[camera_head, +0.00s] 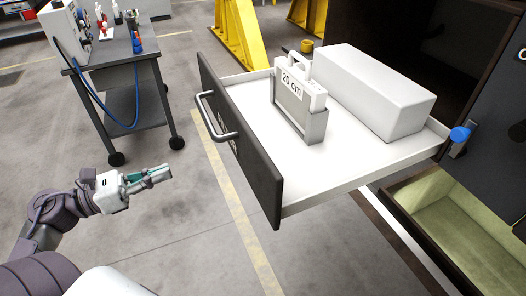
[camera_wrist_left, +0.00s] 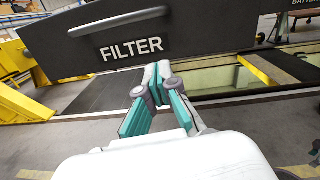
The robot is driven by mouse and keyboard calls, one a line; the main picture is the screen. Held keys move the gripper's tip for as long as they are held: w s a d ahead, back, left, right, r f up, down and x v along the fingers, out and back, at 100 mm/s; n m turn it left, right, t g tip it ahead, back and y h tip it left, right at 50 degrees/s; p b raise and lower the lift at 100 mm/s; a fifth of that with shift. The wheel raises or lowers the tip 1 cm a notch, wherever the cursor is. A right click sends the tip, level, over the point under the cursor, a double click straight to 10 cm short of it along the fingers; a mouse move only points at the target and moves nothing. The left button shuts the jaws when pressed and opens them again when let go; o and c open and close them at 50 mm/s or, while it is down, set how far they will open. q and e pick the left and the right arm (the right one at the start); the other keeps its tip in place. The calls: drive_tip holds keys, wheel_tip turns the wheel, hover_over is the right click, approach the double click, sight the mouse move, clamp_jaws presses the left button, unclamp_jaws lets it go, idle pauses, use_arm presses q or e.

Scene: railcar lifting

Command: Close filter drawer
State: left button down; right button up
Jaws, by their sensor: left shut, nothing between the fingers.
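The filter drawer is pulled out of the dark cabinet, with a white tray (camera_head: 330,182) and a dark front panel (camera_head: 240,135). A grey bar handle (camera_head: 213,118) is fixed on the front. In the left wrist view the front (camera_wrist_left: 100,38) carries the word FILTER, with its handle (camera_wrist_left: 119,21) above the word. My left gripper (camera_head: 165,171) is shut and empty, left of the drawer front and apart from it. It also shows in the left wrist view (camera_wrist_left: 156,85), its fingers pointing toward the front. My right gripper is not in view.
The drawer holds a white box (camera_head: 375,95) and a grey holder with a "20 cm" label (camera_head: 300,105). A wheeled cart (camera_head: 120,75) stands at the left. An open greenish compartment (camera_head: 465,235) lies at lower right. The floor before the drawer is clear.

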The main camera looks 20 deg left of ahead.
use_arm(q)
drive_tip(key=d+m, duration=0.2)
drive_tip(key=p, duration=0.6)
approach(239, 152)
drive_tip(key=shift+g, duration=0.4)
drive_tip(key=x, duration=0.4)
drive_tip(key=r+x, duration=0.1)
drive_tip(key=x, duration=0.1)
drive_tip(key=shift+w+d+r, duration=0.1)
drive_tip(key=shift+w+d, duration=0.35)
drive_tip(key=shift+w, duration=0.05)
drive_tip(key=shift+f, duration=0.2)
drive_tip(key=shift+w+d, duration=0.1)
